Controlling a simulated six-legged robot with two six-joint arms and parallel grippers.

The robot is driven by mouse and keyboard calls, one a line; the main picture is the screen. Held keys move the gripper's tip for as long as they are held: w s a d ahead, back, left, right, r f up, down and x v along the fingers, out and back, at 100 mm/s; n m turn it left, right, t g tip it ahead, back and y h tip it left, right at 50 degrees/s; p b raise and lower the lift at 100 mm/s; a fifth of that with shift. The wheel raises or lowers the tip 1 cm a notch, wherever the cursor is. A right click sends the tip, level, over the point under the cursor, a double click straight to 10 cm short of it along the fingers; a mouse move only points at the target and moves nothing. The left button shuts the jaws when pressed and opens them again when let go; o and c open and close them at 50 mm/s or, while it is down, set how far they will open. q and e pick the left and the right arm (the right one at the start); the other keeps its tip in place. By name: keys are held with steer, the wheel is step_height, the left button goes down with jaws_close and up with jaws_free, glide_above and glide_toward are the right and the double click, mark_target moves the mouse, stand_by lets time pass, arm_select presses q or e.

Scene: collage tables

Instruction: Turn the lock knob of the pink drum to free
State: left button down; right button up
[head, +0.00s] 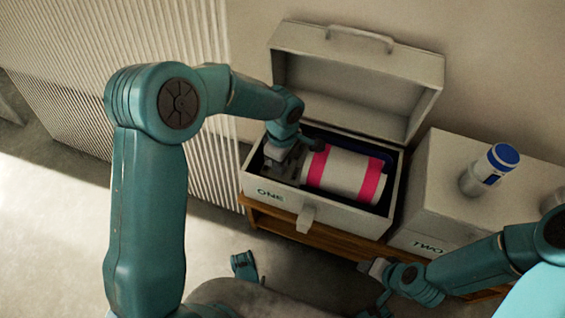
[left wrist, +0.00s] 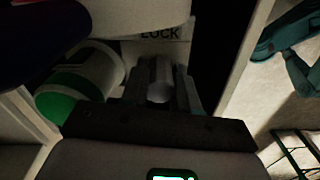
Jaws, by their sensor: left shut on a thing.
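The pink drum (head: 343,174), a white cylinder with two pink bands, lies on its side in the open box marked ONE (head: 290,199). My left gripper (head: 283,165) reaches down into the box at the drum's left end. In the left wrist view the left gripper (left wrist: 158,98) is shut on a small pale knob (left wrist: 158,90), just below a plate lettered LOCK (left wrist: 165,47). The knob is hidden in the head view, and its turn position cannot be read. My right gripper (head: 376,268) is low in front of the boxes; its jaws are unclear.
The raised lid (head: 350,82) stands behind the drum. A second box marked TWO (head: 440,190) stands to the right, with a white, blue-capped bottle (head: 488,170) on it. A white cylinder with a green band (left wrist: 72,85) lies left of the gripper in the left wrist view.

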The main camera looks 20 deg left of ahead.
steer(key=shift+w+f, duration=0.1)
stand_by(0.3)
arm_select(q)
steer(key=c, duration=0.8)
jaws_free()
steer(key=shift+c, duration=0.2)
step_height(320, 180, up, 16)
steer(key=p, duration=0.7)
steer(key=shift+r, duration=0.2)
arm_select(e)
steer(key=s+a+r+g, duration=0.1)
steer(key=s+r+g, duration=0.1)
steer(key=s+r, duration=0.3)
step_height(320, 180, up, 2)
steer(key=shift+r, duration=0.15)
